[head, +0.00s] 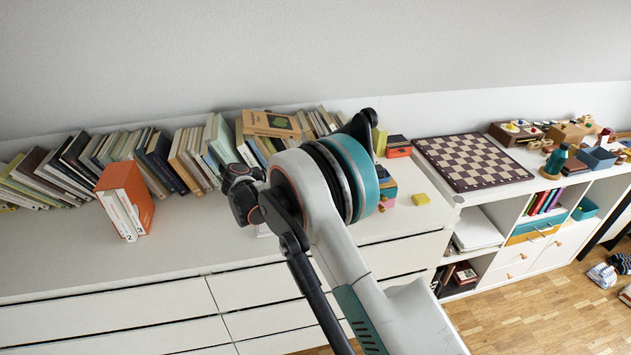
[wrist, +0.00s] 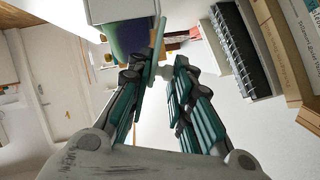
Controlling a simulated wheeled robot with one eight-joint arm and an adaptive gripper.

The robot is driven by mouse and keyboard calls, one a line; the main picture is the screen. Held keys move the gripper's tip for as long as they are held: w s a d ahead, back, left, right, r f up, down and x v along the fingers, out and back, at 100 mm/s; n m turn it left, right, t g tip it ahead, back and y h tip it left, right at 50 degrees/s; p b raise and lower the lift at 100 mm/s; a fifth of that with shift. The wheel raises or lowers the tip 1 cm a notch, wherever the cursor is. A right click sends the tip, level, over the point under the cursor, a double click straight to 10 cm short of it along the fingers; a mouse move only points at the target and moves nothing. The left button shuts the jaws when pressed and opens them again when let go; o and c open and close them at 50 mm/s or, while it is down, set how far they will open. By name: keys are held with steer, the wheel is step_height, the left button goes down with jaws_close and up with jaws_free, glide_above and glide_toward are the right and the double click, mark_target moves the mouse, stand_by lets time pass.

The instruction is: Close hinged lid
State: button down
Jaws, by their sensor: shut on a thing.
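In the wrist view, my gripper (wrist: 167,68) shows its two teal-padded fingers, close together at the tips. I cannot make out a hinged lid for sure in either view. In the head view, my arm hides my gripper and what lies directly behind it.
A white dresser top (head: 60,255) carries leaning books (head: 165,160) and an orange box file (head: 125,195). A chessboard (head: 472,161) and wooden toys (head: 565,133) are on the right unit. The dresser's front left top is clear.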

stand_by(0.4)
steer(key=c, duration=1.5)
jaws_free()
